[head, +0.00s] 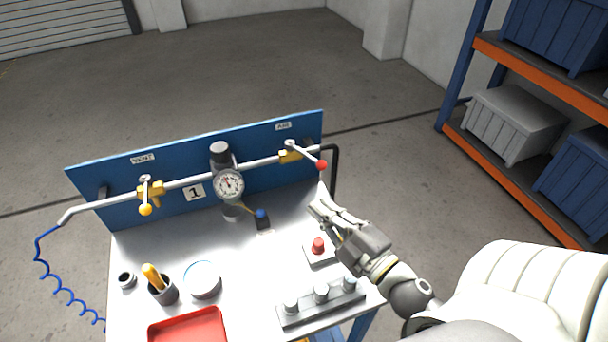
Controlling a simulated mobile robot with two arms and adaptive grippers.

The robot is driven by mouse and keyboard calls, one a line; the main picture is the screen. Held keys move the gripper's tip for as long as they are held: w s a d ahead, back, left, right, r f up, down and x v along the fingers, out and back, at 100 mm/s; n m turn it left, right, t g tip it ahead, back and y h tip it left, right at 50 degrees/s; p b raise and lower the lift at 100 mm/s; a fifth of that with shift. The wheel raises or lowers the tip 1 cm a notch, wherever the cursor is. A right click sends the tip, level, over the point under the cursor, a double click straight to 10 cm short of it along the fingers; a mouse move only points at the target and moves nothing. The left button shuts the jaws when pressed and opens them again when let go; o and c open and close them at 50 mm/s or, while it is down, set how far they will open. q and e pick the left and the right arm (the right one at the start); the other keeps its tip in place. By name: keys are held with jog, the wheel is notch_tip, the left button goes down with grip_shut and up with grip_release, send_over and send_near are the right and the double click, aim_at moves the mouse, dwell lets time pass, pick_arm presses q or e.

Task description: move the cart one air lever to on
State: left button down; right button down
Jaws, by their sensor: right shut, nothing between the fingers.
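The cart (238,278) has a blue back panel (110,176) carrying a grey pipe. A plate numbered 1 (194,193) is on the panel. The air lever (304,155) is at the right end under the AIR label (283,126); it has a yellow valve body, a pale handle and a red ball tip (322,165). The handle slants down to the right, at an angle to the pipe. My right gripper (318,197) is shut and empty, just below the red ball; whether it touches cannot be told. My left gripper is out of view.
The vent lever with an orange ball (145,210) is at the left. A gauge (229,184) sits mid-pipe. A red button box (318,247), a row of grey knobs (321,294), a red tray (188,327) and cups occupy the top. Shelving (550,75) stands at right.

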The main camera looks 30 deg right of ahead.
aim_at(305, 154)
jog(key=w+d+n+h+p, duration=0.2)
jog(key=w+n, duration=0.3)
jog(key=w, duration=0.5)
jog(key=shift+w+r+n+p, duration=0.3)
jog(key=shift+r+p, duration=0.1)
jog(key=shift+p, duration=0.45)
